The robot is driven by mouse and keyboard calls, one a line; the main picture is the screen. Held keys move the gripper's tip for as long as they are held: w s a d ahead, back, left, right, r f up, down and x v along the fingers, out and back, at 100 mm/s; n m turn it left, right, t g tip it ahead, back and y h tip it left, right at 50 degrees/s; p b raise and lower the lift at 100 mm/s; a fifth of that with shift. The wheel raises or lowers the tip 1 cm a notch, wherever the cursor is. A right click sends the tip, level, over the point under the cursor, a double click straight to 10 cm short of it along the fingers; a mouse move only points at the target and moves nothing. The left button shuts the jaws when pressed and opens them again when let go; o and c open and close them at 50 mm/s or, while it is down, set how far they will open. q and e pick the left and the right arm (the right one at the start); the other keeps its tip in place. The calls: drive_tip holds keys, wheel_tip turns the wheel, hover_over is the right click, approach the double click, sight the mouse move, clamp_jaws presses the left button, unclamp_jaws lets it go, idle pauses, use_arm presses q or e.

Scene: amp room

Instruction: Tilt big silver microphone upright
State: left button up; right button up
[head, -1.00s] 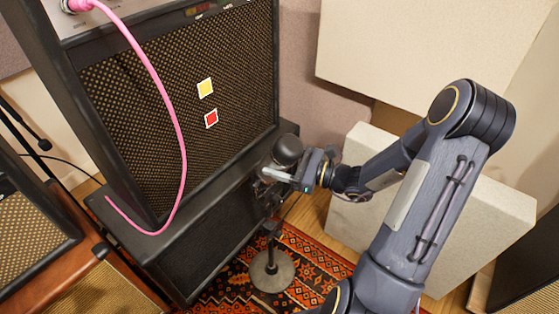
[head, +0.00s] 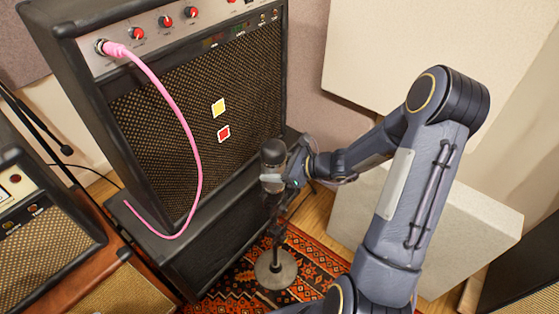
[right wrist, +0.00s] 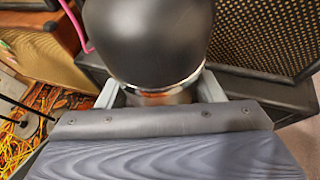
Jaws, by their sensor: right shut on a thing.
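The big microphone (head: 273,154) has a dark rounded head and stands near upright on its stand, in front of the amp stack. My right gripper (head: 276,183) is shut on its body just below the head. In the right wrist view the microphone's dark head (right wrist: 150,38), with a silver ring at its lower edge, fills the top middle, and my right gripper's pale fingers (right wrist: 158,95) flank the body below it. The stand's round grey base (head: 276,272) rests on the rug. My left gripper is not in view.
A large amplifier (head: 165,120) with a pink cable (head: 178,105) sits on a lower cabinet (head: 205,250), close behind and left of the microphone. A pale panel (head: 440,225) stands at right, partly behind my arm. A patterned rug (head: 310,265) covers the floor around the base.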

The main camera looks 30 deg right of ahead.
idle(0.3)
drive_tip(key=o, duration=1.4)
drive_tip(key=shift+c, duration=0.2)
drive_tip(key=v, duration=0.7)
drive_tip(key=shift+s+d+r, duration=0.2)
drive_tip(key=shift+r, duration=0.05)
drive_tip(key=shift+d, duration=0.1)
